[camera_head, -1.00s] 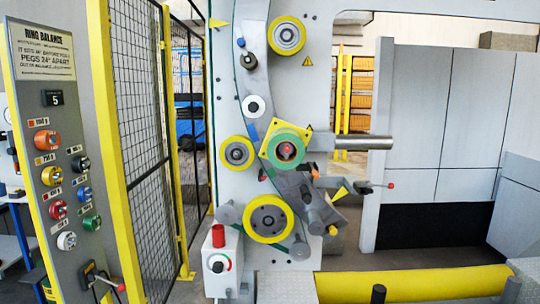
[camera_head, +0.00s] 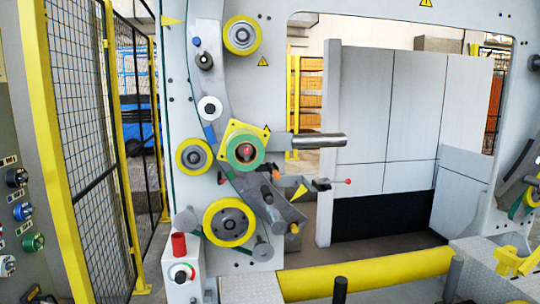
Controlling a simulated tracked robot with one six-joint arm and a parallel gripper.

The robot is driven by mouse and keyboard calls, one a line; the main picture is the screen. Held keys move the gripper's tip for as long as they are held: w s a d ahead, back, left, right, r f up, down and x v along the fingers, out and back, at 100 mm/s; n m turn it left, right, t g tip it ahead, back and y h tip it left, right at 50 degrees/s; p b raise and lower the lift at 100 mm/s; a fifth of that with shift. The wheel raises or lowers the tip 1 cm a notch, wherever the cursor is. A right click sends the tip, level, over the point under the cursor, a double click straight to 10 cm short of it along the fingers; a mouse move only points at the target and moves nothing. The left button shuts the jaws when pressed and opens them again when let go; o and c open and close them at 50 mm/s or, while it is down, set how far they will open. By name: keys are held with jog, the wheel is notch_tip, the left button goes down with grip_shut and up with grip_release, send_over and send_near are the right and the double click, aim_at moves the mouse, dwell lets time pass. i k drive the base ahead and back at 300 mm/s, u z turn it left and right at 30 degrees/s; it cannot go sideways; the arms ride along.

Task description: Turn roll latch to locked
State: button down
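A green-rimmed roll (camera_head: 246,150) sits on a yellow square plate on the curved grey ring segment (camera_head: 226,110), with a red and dark centre. Below and right of it, a small lever with a red ball end (camera_head: 347,181) sticks out to the right from a dark bracket (camera_head: 320,185). A yellow pointer (camera_head: 300,191) is just left of that bracket. This lever may be the roll latch; no label on it can be read, and I cannot tell its locked or unlocked position. My gripper is not in view.
A steel bar (camera_head: 308,141) juts right beside the green roll. Yellow-rimmed rollers (camera_head: 229,222) surround the ring. A control box with a red cylinder (camera_head: 179,244) stands below. A yellow horizontal roller (camera_head: 370,273) crosses the front. A mesh fence (camera_head: 82,130) stands left.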

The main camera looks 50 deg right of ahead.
aim_at(248, 150)
jog(key=z, duration=1.1)
jog(key=k, duration=0.4)
jog(key=z, duration=0.35)
jog(key=i, duration=0.5)
jog(key=k, duration=0.4)
